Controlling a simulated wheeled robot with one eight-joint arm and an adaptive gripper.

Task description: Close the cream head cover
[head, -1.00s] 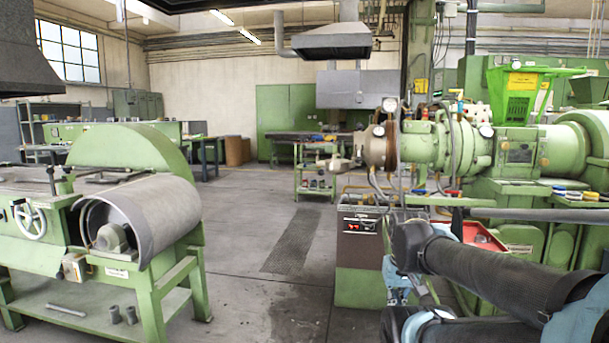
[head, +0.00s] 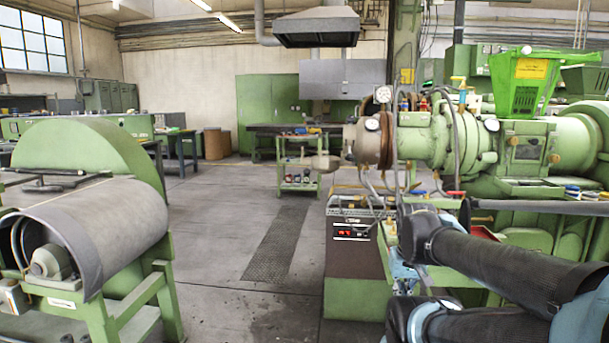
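The green extruder (head: 440,145) stands on the right, with its head end pointing left. A brown ring (head: 387,140) and round gauges sit at that end. A small greyish-beige rounded piece (head: 322,163) sticks out to the left of the head. I cannot tell for sure whether this is the cream head cover, or whether any cover there is open or shut. My black-sleeved arm is folded at the lower right, in front of the extruder's lower part. My gripper cannot be made out in this view.
A green machine with a grey drum (head: 100,225) stands close on the left. A brown and green control cabinet (head: 352,260) stands below the extruder head. A small green cart (head: 299,170) is farther back. The grey floor between is clear, with a dark grating (head: 275,240).

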